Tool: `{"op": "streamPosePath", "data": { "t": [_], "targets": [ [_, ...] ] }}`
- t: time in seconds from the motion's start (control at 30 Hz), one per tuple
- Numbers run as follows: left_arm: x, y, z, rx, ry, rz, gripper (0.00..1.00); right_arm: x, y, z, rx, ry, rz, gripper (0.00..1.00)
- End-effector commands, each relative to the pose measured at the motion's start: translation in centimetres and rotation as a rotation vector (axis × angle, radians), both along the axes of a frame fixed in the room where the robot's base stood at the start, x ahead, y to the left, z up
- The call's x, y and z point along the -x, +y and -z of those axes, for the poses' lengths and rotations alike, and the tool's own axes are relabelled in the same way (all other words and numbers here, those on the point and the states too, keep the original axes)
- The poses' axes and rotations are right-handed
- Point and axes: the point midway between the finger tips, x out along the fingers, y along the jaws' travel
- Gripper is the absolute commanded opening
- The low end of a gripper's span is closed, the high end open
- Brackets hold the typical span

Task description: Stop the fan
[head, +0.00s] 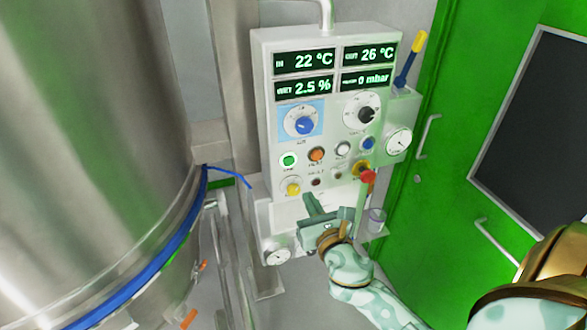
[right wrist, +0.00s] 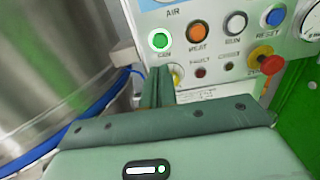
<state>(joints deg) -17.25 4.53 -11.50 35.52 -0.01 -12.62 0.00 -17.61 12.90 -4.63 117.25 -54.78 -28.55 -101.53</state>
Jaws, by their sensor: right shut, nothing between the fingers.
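The grey control panel (head: 300,120) hangs upright beside the steel vessel. A green-lit round button (head: 289,160), the fan one by its small label, sits at its left; it also shows in the right wrist view (right wrist: 159,40). A yellow knob (head: 293,189) is just below it and is partly hidden by my fingers in the right wrist view. My right gripper (head: 309,200) is shut and empty, in front of the panel's lower part, below the green button. In the right wrist view its fingers (right wrist: 158,80) point up toward that button; contact is not visible. My left gripper is not in view.
An orange heat button (head: 316,154), a white run button (head: 343,149), a blue reset button (head: 368,143) and a red mushroom button (head: 368,176) are close by. The steel vessel (head: 90,110) stands left, and a green door (head: 460,130) is at right.

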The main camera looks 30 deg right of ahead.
Motion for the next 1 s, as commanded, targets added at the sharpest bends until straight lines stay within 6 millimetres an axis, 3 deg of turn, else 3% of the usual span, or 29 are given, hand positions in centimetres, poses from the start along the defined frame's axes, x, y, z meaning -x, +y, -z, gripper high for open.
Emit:
{"op": "streamPosePath", "data": {
  "t": [0.3,0.5,0.7,1.0],
  "targets": [
    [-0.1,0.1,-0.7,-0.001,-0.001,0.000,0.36,-6.6,-1.6,-0.2,-0.001,-0.002,0.001,0.00],
    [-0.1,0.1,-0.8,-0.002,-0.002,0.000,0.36,-9.9,-2.4,-0.2,-0.001,-0.002,0.002,0.00],
    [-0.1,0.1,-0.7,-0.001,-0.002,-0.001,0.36,-11.6,-2.8,-0.1,0.000,-0.001,0.001,0.00],
    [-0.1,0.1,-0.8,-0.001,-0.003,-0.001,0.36,-11.8,-2.9,-0.1,-0.001,-0.001,0.000,0.00]
  ]
}}
